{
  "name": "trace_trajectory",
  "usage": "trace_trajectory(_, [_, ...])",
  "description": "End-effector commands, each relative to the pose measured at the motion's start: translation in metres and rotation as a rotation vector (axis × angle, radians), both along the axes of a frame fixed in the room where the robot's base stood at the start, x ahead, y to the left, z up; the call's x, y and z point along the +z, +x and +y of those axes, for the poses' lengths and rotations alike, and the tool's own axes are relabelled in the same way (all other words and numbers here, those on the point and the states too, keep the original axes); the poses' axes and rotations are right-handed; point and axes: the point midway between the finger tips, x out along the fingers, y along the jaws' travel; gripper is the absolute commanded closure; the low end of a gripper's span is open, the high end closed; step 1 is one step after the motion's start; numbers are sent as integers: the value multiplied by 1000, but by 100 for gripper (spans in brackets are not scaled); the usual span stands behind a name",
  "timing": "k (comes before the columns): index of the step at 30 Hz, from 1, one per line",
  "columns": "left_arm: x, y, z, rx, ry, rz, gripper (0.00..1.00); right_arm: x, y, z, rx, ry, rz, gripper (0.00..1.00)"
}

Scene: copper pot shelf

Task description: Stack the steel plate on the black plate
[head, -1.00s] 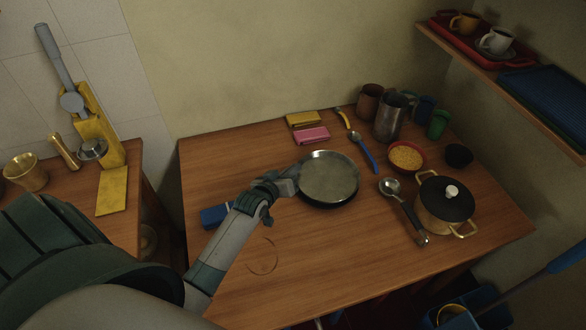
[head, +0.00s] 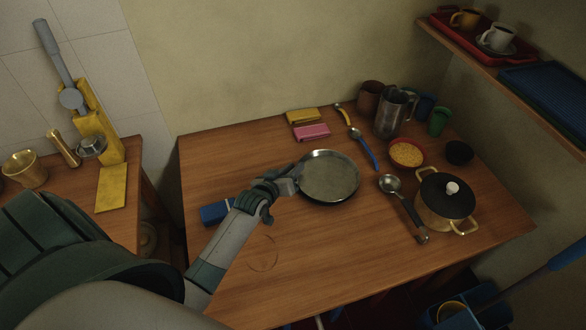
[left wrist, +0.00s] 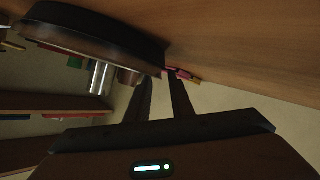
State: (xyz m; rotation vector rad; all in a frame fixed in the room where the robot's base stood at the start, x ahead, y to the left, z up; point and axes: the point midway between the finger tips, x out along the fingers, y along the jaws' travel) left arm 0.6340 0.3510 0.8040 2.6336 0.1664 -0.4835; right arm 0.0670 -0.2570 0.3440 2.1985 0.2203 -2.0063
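The steel plate (head: 329,174) is round and shiny and lies in the black plate (head: 336,202), whose dark rim shows around its front edge. The pair sits near the middle of the wooden table. In the left wrist view the black plate (left wrist: 100,18) is a dark band against the table, with the steel plate (left wrist: 85,43) showing along it. My left gripper (head: 297,174) is at the plates' left edge. In the left wrist view its two fingers (left wrist: 161,77) stand apart with a clear gap, tips close to the rim. My right gripper is not in view.
On the table (head: 340,260) are a ladle (head: 402,207), a lidded pot (head: 445,200), a red bowl (head: 406,153), a steel jug (head: 390,115), sponges (head: 311,132) and a blue block (head: 216,213). A wall shelf (head: 540,105) overhangs at right. The table's front is mostly clear.

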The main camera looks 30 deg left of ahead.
Motion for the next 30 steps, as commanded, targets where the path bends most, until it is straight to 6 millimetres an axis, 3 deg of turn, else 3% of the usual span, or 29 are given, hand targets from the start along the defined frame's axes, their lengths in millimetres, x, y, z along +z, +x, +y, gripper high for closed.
trace_trajectory(8, [1,0,0,0,0,0,80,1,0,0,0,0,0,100])
trace_trajectory(15, [14,-2,0,0,0,0,80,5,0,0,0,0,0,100])
trace_trajectory(30, [40,-77,-3,0,0,1,80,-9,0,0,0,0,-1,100])
